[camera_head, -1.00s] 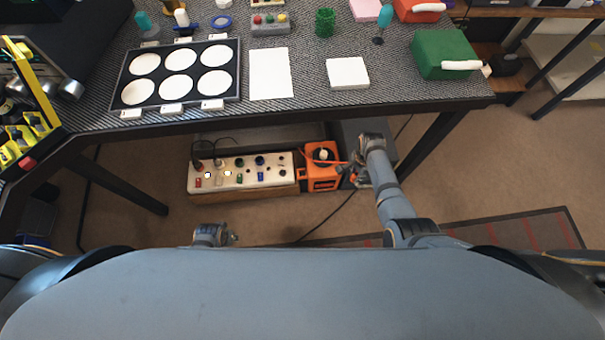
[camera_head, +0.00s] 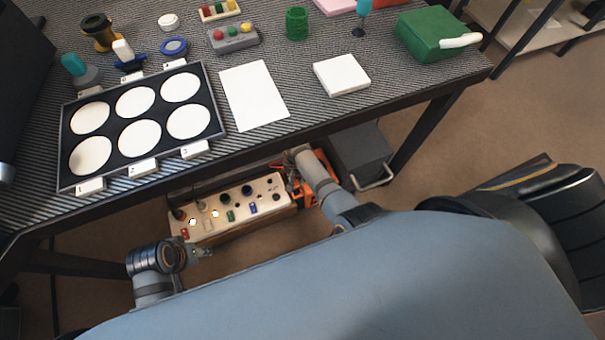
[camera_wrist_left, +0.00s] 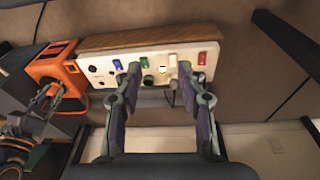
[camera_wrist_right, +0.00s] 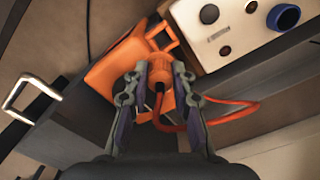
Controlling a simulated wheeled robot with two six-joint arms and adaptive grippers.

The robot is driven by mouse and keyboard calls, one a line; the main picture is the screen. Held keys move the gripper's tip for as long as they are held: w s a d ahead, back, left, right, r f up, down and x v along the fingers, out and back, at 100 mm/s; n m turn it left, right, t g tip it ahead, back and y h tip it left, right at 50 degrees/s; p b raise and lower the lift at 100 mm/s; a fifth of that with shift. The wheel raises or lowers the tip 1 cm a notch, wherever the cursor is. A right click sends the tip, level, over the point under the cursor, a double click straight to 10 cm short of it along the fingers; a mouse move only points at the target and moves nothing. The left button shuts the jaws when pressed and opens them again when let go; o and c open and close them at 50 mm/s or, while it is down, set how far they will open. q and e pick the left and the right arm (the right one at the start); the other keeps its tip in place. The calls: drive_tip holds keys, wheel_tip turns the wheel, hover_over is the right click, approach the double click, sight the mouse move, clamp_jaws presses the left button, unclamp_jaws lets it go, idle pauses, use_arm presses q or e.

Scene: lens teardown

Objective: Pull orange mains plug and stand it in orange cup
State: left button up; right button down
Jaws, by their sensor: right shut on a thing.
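The orange mains plug (camera_wrist_right: 160,86) is between the closed fingers of my right gripper (camera_wrist_right: 157,82). Its orange cord loops out to the right in the right wrist view. Behind it is the orange cup (camera_wrist_right: 104,76), a boxy open holder beside the white socket strip; it also shows in the left wrist view (camera_wrist_left: 58,68). I cannot tell whether the plug is inside the cup or only over it. In the head view my right forearm partly covers the cup (camera_head: 325,163). My left gripper (camera_wrist_left: 168,88) is open and empty, near the strip's red-switch end.
The white socket strip (camera_head: 235,207) on a wooden base, with coloured plugs and switches, lies under the workbench (camera_head: 300,120). A grey box with a metal handle (camera_head: 362,155) stands right of the cup. The bench edge overhangs this space.

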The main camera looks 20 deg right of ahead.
sight(296, 185)
drive_tip(key=shift+w+a, duration=0.1)
drive_tip(key=shift+a, duration=0.15)
drive_tip(key=shift+f+b, duration=0.35)
drive_tip(key=shift+f, duration=0.05)
wheel_tip(296, 185, down, 2)
drive_tip(key=shift+f+b, duration=0.15)
drive_tip(key=shift+b, duration=1.05)
drive_tip(key=shift+f+b, duration=0.25)
drive_tip(key=shift+b, duration=0.05)
drive_tip(key=shift+f+b, duration=0.85)
drive_tip(key=shift+b, duration=0.1)
use_arm(q)
drive_tip(key=w+d+f+t+h, duration=0.1)
drive_tip(key=w+f+t, duration=0.1)
drive_tip(key=w+t, duration=0.4)
drive_tip(key=shift+w+d+b, duration=0.3)
drive_tip(key=shift+w, duration=0.1)
use_arm(e)
drive_tip(key=shift+f, duration=0.25)
use_arm(q)
drive_tip(key=shift+f+b, duration=0.55)
drive_tip(key=shift+f, duration=0.05)
use_arm(e)
drive_tip(key=shift+f, duration=0.85)
